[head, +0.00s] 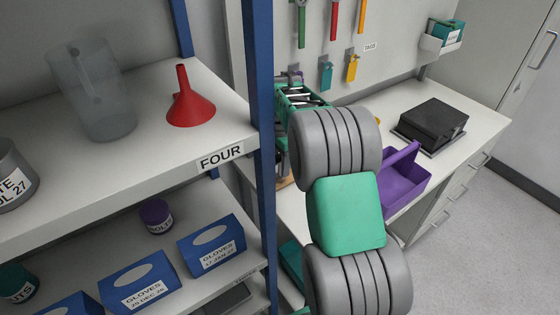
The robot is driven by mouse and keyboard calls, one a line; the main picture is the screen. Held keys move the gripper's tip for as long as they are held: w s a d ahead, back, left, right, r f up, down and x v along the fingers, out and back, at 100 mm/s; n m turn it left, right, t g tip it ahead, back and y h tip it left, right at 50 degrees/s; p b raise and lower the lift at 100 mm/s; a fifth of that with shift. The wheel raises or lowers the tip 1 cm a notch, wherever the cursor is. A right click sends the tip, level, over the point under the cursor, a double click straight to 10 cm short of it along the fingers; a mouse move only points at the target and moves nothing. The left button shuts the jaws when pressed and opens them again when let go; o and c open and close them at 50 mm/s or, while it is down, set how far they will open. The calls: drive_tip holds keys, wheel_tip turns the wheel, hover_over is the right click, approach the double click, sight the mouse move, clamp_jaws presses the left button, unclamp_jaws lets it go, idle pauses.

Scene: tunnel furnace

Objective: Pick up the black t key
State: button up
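I cannot make out a black t key in the head view.
A blue-post shelf (262,130) stands at the left, with a red funnel (188,103), a clear jug (92,90) and blue glove boxes (212,245). A purple tote (405,185) and a black box (433,122) sit on the workbench (482,118). Tools hang above.

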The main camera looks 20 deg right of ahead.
clamp_jaws()
idle(0.6)
